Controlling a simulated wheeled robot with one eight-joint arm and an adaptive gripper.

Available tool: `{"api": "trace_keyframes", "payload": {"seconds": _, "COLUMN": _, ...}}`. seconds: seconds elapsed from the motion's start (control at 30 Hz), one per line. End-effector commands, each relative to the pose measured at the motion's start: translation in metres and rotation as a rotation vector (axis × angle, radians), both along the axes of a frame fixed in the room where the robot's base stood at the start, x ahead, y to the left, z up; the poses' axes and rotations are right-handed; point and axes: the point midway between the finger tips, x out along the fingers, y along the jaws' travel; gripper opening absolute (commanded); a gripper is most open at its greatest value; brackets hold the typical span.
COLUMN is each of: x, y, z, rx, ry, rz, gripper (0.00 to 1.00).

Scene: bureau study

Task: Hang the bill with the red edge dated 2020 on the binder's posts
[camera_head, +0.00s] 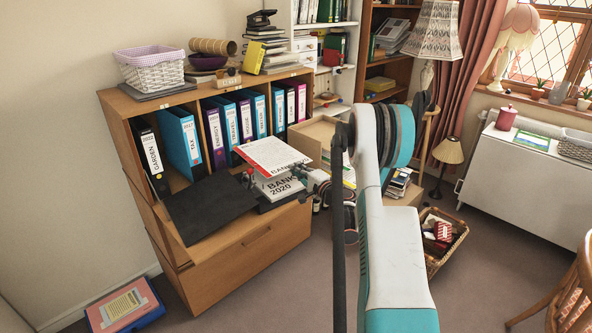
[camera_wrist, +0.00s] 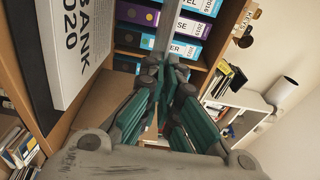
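The binder lies open on the cabinet's pulled-out flap. Its black cover (camera_head: 208,207) is on the left, and a thick white stack marked BANK 2020 (camera_head: 283,187) is on the right. The stack also shows large in the wrist view (camera_wrist: 78,45). Small metal and red parts, perhaps the posts, show at the stack's left end. A white bill with red markings (camera_head: 268,153) is above the stack, partly covering it; its date is unreadable. My gripper (camera_head: 308,178) is at the bill's right side. In the wrist view its fingers (camera_wrist: 167,70) close on a thin grey strip, apparently the bill edge-on.
Upright binders (camera_head: 180,140) fill the shelf behind. A white basket (camera_head: 150,68) and books stand on the cabinet top. A cardboard box (camera_head: 310,137) is right of the cabinet, and a wicker basket (camera_head: 440,245) stands on the floor.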

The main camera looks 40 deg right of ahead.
Motion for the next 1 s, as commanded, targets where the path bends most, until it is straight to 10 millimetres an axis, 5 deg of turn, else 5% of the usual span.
{"api": "trace_keyframes", "payload": {"seconds": 0.07, "x": -0.009, "y": -0.017, "z": -0.009, "rx": 0.0, "ry": 0.0, "rz": -0.004, "gripper": 0.0}}
{"api": "trace_keyframes", "payload": {"seconds": 1.0, "x": -0.011, "y": -0.02, "z": -0.071, "rx": 0.0, "ry": 0.0, "rz": -0.002, "gripper": 0.0}}
